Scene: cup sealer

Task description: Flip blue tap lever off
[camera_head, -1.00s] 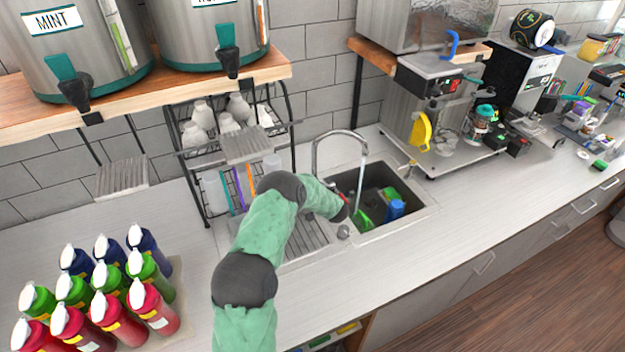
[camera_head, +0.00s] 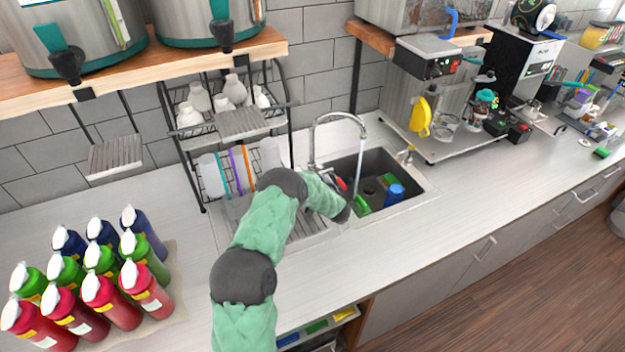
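The curved metal tap (camera_head: 338,117) stands behind the sink, and a thin pale stream runs from its spout (camera_head: 359,165) into the basin. A small red part (camera_head: 341,184) shows beside my wrist, near the tap's base; I cannot tell what it belongs to. I see no blue lever at the tap; my arm covers part of that area. My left arm reaches in from the bottom, and its dark wrist end (camera_head: 341,213) is over the sink's left edge. Its fingers are hidden behind the wrist, so opening and contact cannot be told. My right gripper is out of view.
The sink (camera_head: 425,190) holds green and blue items (camera_head: 394,194). A dish rack (camera_head: 243,122) stands behind my arm. Several coloured bottles (camera_head: 146,296) stand at the left. A machine with a blue handle (camera_head: 449,22) stands upper right. The right counter (camera_head: 500,190) is clear.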

